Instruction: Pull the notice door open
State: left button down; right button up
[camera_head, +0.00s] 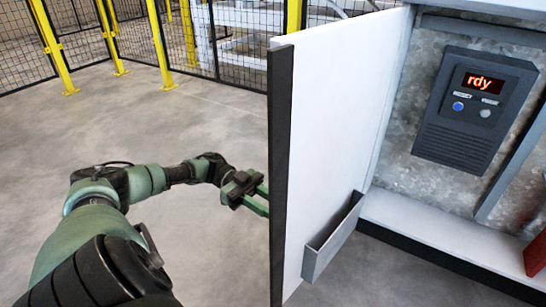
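The notice door (335,130) is a white panel with a dark edge strip, and it stands swung open, out from the cabinet at the right. A grey metal pocket (333,238) is fixed low on its inner face. My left gripper (262,200) is at the outer side of the door, beside the dark edge strip. Its green fingers reach behind the strip, so their tips and anything between them are hidden. No handle shows. My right gripper is not in view.
Inside the cabinet (410,205) a dark control box (466,130) shows "rdy" in red, with a blue button. A red piece (535,255) sits at the lower right. Yellow-post mesh fencing (140,50) stands behind. The grey floor (140,125) left of the door is clear.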

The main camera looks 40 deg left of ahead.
pick_arm(q)
jog(key=shift+f, duration=0.1)
jog(key=c, duration=1.1)
grip_release()
jog(key=a, duration=0.7)
jog(key=shift+s+a, duration=0.35)
jog(key=shift+a, duration=0.1)
